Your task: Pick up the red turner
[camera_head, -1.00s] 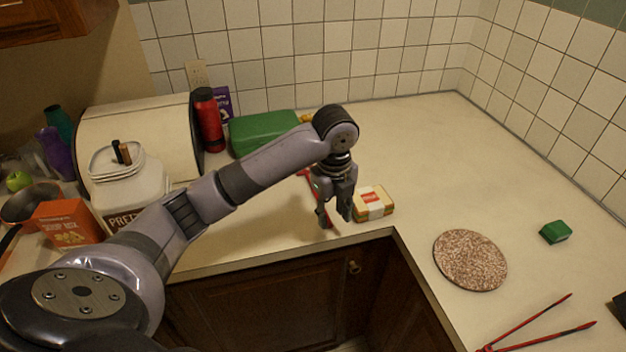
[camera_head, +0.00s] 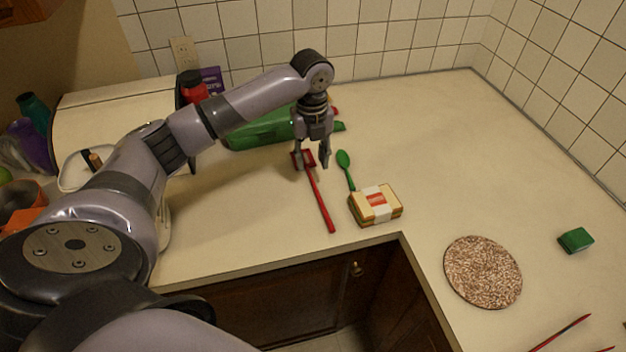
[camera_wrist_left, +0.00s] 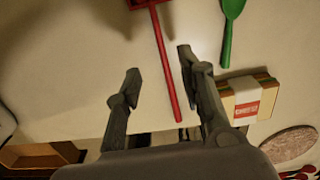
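The red turner (camera_head: 321,200) lies on the counter, its handle pointing to the counter's front edge and its head at the back, partly behind my left gripper. My left gripper (camera_head: 312,166) is over the head end in the head view, its fingers apart and nothing between them. In the left wrist view the open left gripper (camera_wrist_left: 158,62) has the turner's red handle (camera_wrist_left: 164,62) showing between its fingertips, nearer the right finger. I cannot tell the exact height above the turner. My right gripper is not in view.
A green spoon (camera_head: 346,168) and a packaged sandwich (camera_head: 376,205) lie just right of the turner. A green case (camera_head: 258,132) is behind. A round speckled mat (camera_head: 483,272), a green sponge-like block (camera_head: 576,240) and red tongs (camera_head: 562,332) are farther right. The back right counter is clear.

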